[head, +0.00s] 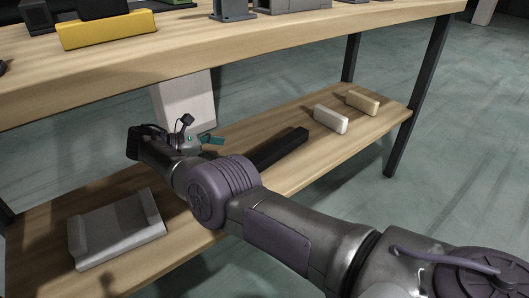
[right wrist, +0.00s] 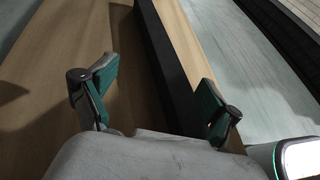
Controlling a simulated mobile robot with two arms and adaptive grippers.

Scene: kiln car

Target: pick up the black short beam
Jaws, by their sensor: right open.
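A black beam (head: 279,149) lies on the lower wooden shelf, its near end hidden behind my right arm. In the right wrist view the beam (right wrist: 166,62) runs as a long dark bar down between the fingers, its lower end hidden. My right gripper (head: 203,138) is over the lower shelf, left of the beam's visible part. In the right wrist view its teal-tipped fingers (right wrist: 158,90) are wide apart, one on each side of the beam, with nothing gripped. I cannot tell how high they are above it. My left gripper is not in view.
The lower shelf (head: 333,161) also holds a grey channel-shaped piece (head: 117,230), a white block (head: 331,119) and a tan block (head: 362,101). A pale upright block (head: 186,102) stands behind my gripper. The table top (head: 250,47) overhangs the shelf, with a yellow block (head: 107,29) on it.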

